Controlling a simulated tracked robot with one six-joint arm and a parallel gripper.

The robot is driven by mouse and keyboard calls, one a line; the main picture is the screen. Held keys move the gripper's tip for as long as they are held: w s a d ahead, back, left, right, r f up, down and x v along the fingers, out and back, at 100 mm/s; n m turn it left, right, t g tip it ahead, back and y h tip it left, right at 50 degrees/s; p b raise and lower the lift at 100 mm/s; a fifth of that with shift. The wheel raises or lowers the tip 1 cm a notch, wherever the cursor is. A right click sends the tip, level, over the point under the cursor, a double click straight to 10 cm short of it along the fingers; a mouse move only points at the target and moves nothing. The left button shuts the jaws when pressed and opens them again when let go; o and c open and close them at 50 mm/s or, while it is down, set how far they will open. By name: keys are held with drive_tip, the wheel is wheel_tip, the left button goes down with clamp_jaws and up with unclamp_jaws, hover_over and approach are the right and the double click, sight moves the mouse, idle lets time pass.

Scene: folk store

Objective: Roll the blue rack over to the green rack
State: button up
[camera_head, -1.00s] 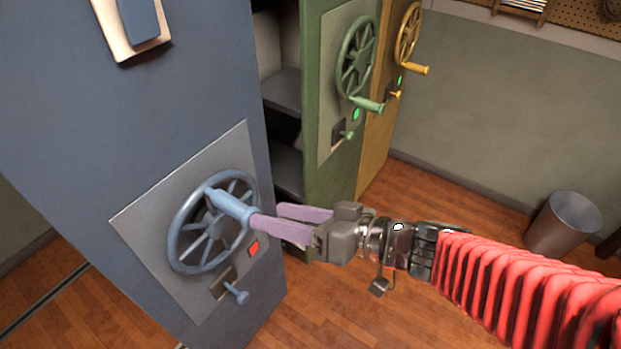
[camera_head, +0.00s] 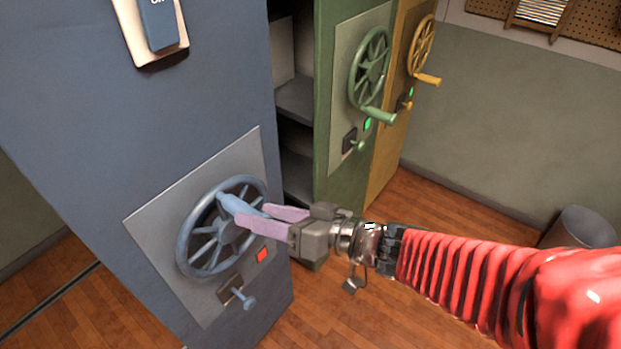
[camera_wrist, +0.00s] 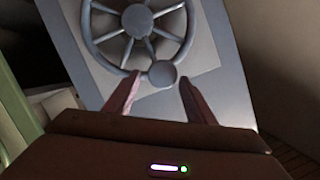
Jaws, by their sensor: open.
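The blue rack (camera_head: 80,130) fills the left of the head view. On its end are a blue spoked wheel (camera_head: 184,243) with a crank handle (camera_head: 232,205), a red light (camera_head: 262,255) and a small blue lever (camera_head: 243,298). The green rack (camera_head: 345,185) stands beyond it, with a green wheel (camera_head: 370,68) and a green light. My gripper (camera_head: 252,216) is open at the crank handle, its pale purple fingers on either side of the handle's end. In the wrist view the round handle end (camera_wrist: 161,74) lies between the two fingers (camera_wrist: 158,98).
A gap with dark shelves (camera_head: 297,105) separates the blue and green racks. A yellow rack (camera_head: 390,140) stands right behind the green one. A metal bin (camera_head: 580,228) stands at the right on the wooden floor. A floor rail (camera_head: 50,300) runs at lower left.

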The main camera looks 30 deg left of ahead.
drive_tip(key=shift+x, duration=2.55)
drive_tip(key=shift+r, duration=0.1)
drive_tip(key=shift+c, duration=0.5)
clamp_jaws()
